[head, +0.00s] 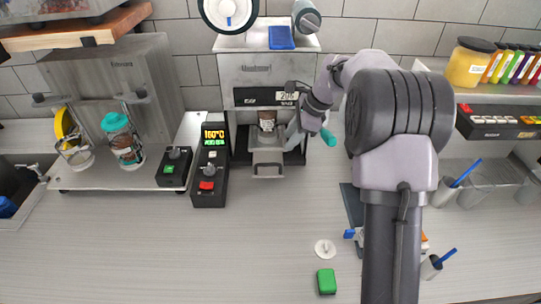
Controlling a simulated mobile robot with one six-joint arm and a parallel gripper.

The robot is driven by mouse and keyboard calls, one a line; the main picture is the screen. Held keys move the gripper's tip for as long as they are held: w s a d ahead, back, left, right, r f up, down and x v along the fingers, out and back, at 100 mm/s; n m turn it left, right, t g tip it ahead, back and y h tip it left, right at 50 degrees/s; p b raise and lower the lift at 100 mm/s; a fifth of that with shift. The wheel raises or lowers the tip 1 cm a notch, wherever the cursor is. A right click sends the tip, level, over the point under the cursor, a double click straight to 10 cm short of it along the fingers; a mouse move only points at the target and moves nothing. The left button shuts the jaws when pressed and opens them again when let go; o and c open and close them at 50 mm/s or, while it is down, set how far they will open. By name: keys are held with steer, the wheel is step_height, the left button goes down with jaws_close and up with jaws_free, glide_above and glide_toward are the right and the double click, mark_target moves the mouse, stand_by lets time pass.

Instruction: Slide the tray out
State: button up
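The cup sealer (262,75) is a silver box machine against the tiled wall, with a small lit display on its front. Its grey tray (268,158) sticks out at the front, low between the machine's sides. A cup with dark contents (267,121) stands at the tray, inside the machine's opening. My gripper (294,128) is at the right side of the opening, just right of the cup and above the tray's right edge. Its fingertips are small and partly hidden by my wrist, so I cannot tell its opening or any contact.
A black control box (209,172) with a lit temperature display stands just left of the sealer. A teal-tipped handle (328,137) shows right of my wrist. A green block (326,281) and a white disc (325,249) lie on the counter (190,250). The counter before the tray is clear.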

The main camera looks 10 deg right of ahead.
mark_target(271, 164)
steer(key=b+x, duration=0.2)
steer(key=x, duration=1.1)
steer(key=shift+f, duration=0.1)
steer(key=shift+c, duration=0.2)
jaws_close()
stand_by(0.5)
